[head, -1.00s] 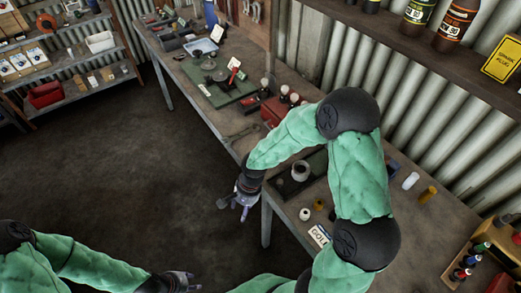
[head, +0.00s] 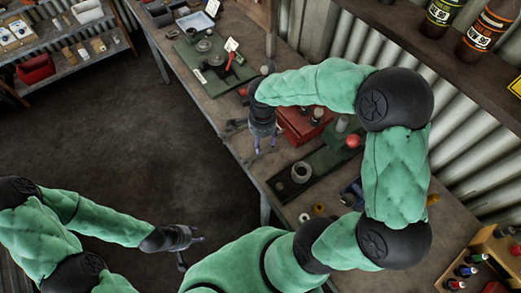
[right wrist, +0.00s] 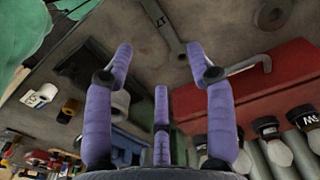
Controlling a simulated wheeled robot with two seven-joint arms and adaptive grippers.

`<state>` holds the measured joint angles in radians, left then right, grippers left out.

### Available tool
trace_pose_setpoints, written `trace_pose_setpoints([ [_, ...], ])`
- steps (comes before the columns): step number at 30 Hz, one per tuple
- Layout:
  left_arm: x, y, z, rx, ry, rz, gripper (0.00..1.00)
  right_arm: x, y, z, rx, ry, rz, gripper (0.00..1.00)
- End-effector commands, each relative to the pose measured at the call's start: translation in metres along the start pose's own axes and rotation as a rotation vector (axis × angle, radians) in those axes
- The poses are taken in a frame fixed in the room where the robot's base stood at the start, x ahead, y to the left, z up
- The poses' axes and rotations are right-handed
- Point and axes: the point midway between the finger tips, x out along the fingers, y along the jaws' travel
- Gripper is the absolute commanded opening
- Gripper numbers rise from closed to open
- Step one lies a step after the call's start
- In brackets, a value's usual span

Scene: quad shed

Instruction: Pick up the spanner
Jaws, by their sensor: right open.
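The spanner (head: 236,126) lies on the workbench, partly beside my right gripper in the head view. In the right wrist view the grey spanner (right wrist: 167,28) lies flat on the bench at the top, beyond the fingertips. My right gripper (head: 264,143) is over the bench with its fingers spread and empty; its purple fingers (right wrist: 160,65) show apart in the right wrist view. My left gripper (head: 193,236) is over the floor, away from the bench, and is too small to tell open from shut.
A red toolbox (right wrist: 255,92) stands close to my right gripper's fingers. A green mat (head: 213,68) with a red-handled tool lies further up the bench. The bench's front edge is close.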

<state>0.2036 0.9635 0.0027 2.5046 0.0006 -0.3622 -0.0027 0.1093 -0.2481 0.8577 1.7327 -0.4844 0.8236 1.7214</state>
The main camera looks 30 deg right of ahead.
Motion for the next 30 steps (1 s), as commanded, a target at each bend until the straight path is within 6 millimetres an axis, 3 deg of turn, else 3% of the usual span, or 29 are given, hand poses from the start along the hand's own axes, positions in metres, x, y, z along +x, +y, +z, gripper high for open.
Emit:
trace_pose_setpoints([
  [3,0.004,-0.001,-0.001,0.001,0.001,0.0,0.4,0.018,0.0,0.0,0.001,0.0,0.001,0.56],
  [14,0.007,-0.002,-0.001,0.001,0.002,0.0,0.4,0.041,0.0,0.002,-0.001,-0.001,0.0,0.56],
  [22,0.013,-0.004,-0.001,0.001,0.002,0.0,0.4,0.076,0.0,0.004,-0.001,-0.001,-0.002,0.56],
  [30,0.013,-0.004,-0.001,0.001,0.002,0.0,0.4,0.08,0.0,0.004,0.0,-0.001,-0.003,0.56],
])
